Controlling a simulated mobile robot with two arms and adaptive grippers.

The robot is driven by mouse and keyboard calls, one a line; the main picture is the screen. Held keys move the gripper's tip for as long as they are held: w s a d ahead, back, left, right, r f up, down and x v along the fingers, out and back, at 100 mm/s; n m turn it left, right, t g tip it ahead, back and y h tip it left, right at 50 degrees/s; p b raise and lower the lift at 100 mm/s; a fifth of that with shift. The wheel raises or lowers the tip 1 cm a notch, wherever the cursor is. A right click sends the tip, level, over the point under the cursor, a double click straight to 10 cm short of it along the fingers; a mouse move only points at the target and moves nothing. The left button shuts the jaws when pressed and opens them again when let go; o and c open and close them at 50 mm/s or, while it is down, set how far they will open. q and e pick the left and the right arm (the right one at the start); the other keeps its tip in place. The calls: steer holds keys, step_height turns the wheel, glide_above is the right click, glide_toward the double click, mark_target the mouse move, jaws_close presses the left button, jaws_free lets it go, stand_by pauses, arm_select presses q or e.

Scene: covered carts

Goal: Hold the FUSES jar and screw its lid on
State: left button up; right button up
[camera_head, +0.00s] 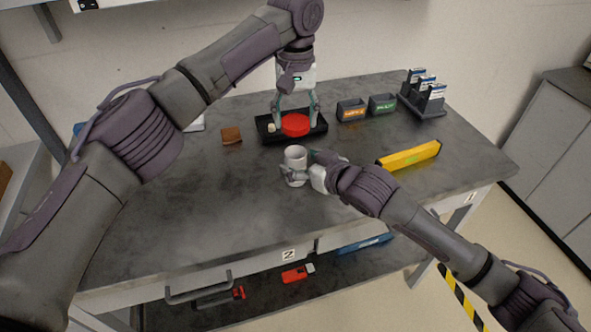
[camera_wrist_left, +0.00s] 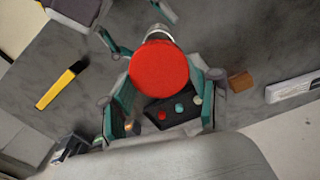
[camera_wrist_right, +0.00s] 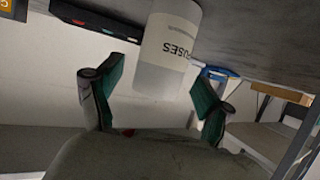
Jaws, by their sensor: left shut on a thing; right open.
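The white FUSES jar (camera_head: 295,158) stands upright and open on the table in the head view. Its label reads FUSES in the right wrist view (camera_wrist_right: 170,55). The red round lid (camera_head: 296,124) is shut in my left gripper (camera_head: 296,116), over the black tray behind the jar. The lid also shows in the left wrist view (camera_wrist_left: 159,75), hiding part of the jar beyond it. My right gripper (camera_head: 305,168) is open at the jar's right front. In the right wrist view the jar lies between the spread fingers (camera_wrist_right: 160,88); I cannot tell contact.
The black tray (camera_head: 268,138) holds small round pieces. A brown block (camera_head: 231,135) lies left of it. Two labelled bins (camera_head: 351,110) and (camera_head: 382,104), plus a rack (camera_head: 424,95), stand back right. A yellow bar (camera_head: 409,155) lies right. The front left tabletop is clear.

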steer(key=shift+x, duration=1.25)
jaws_close()
arm_select(q)
steer(key=shift+s+f, duration=0.1)
steer(key=shift+f, duration=2.35)
